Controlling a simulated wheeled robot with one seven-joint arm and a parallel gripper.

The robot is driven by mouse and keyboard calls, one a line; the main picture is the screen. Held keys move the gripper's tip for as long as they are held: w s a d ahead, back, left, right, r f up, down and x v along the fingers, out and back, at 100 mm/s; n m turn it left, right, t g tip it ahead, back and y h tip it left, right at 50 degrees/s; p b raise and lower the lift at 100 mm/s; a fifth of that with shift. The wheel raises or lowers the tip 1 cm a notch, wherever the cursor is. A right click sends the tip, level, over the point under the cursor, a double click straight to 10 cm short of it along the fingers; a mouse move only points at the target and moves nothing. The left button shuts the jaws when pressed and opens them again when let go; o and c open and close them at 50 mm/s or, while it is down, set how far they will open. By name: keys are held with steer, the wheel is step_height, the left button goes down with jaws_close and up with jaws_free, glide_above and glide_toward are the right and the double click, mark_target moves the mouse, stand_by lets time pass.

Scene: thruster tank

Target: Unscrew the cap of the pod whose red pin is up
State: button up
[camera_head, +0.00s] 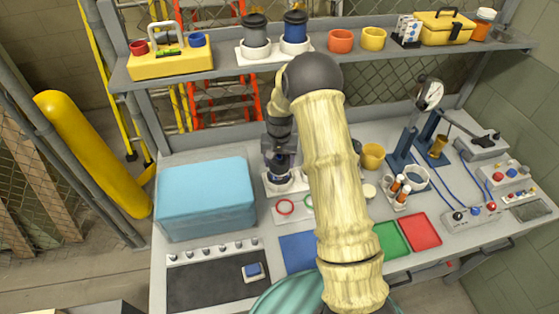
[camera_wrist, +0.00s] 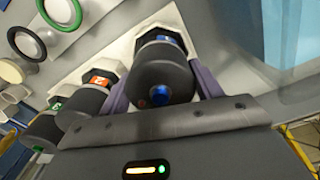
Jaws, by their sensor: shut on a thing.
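In the wrist view, a dark pod cap (camera_wrist: 160,72) with a blue-marked pod body (camera_wrist: 160,39) beyond it sits between my gripper's fingers (camera_wrist: 163,86). A small round spot, blue with some red, shows on the cap's end. My gripper is shut on this cap. In the head view, my gripper (camera_head: 280,157) points down over the blue-marked pod (camera_head: 279,178) in the white rack (camera_head: 270,188). My arm hides the other pods.
A light blue box (camera_head: 205,198) stands close left of the rack. Green tray (camera_head: 391,240) and red tray (camera_head: 421,230) lie to the right. The shelf (camera_head: 220,66) runs above, holding jars and a yellow toolbox (camera_head: 170,66).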

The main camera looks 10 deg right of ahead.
steer(key=n, duration=0.4)
steer(key=shift+r+p, duration=0.1)
steer(key=shift+p, duration=0.2)
steer(key=n+p, duration=0.1)
steer(key=n, duration=0.4)
steer(key=n+p, duration=0.1)
steer(key=n, duration=0.4)
steer(key=n+p, duration=0.1)
steer(key=n, duration=0.2)
steer(key=shift+a, duration=0.1)
steer(key=o, duration=1)
